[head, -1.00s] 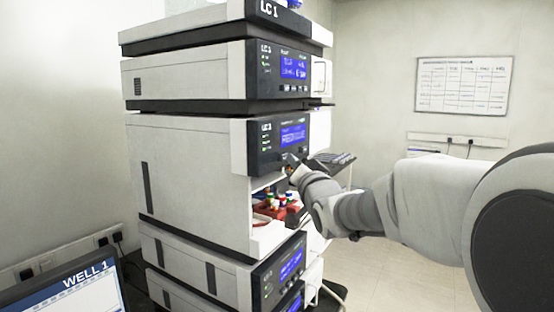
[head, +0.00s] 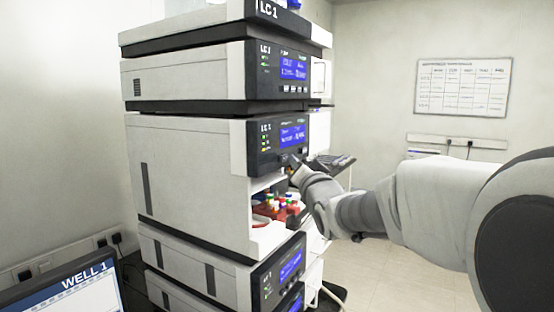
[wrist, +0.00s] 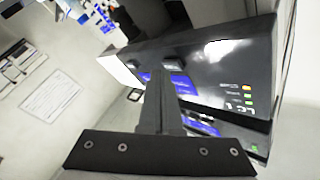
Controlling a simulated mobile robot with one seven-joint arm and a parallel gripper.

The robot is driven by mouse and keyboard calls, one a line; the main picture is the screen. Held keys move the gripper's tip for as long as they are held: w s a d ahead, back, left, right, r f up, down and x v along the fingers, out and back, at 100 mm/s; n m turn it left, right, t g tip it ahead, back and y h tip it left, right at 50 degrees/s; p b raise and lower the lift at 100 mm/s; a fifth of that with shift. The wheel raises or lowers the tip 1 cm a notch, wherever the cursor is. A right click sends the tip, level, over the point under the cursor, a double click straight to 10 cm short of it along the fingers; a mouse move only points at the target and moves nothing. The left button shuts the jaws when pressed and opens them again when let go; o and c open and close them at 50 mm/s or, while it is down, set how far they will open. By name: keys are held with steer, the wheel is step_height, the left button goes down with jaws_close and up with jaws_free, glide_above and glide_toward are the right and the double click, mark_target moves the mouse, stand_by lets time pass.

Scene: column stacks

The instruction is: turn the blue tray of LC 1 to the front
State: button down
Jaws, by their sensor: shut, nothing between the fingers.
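The LC 1 stack (head: 190,165) stands at the centre left of the head view. Its sampler module has a dark front panel (head: 265,148) with a blue screen (head: 293,135), and an open bay below. In the bay I see a red tray (head: 268,208) with several vials with coloured caps (head: 284,200). I cannot make out a blue tray. My gripper (head: 291,160) is shut and empty at the panel's lower right edge. In the wrist view the shut fingers (wrist: 160,72) point at the dark panel (wrist: 225,75); I cannot tell if they touch it.
Other modules stand above and below the sampler. A monitor reading WELL 1 (head: 75,290) is at the lower left. A dark rack (head: 333,161) shows behind my gripper. The floor to the right (head: 390,275) is clear. A chart (head: 463,87) hangs on the wall.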

steer(key=shift+s+d, duration=0.25)
steer(key=shift+d, duration=0.05)
steer(key=shift+s+d+p, duration=0.3)
steer(key=shift+s+d, duration=0.45)
steer(key=shift+d, duration=0.25)
steer(key=shift+s+d+p, duration=0.3)
steer(key=shift+s+d, duration=0.4)
steer(key=shift+d, duration=0.3)
stand_by(3.9)
steer(key=s+f+n+g+h, duration=0.1)
steer(key=s+f+g, duration=0.3)
steer(key=s, duration=0.7)
steer(key=s+f+n+g+h, duration=0.1)
steer(key=s+f+n+g, duration=0.1)
steer(key=s+f+g, duration=0.3)
steer(key=s+a+f+n+g+h, duration=0.1)
steer(key=s+f+g, duration=0.3)
steer(key=s+f, duration=0.6)
steer(key=s+n, duration=0.1)
steer(key=s, duration=0.6)
steer(key=shift+s+f+n+g, duration=0.2)
steer(key=shift+s+n+g, duration=0.1)
steer(key=shift+g, duration=0.1)
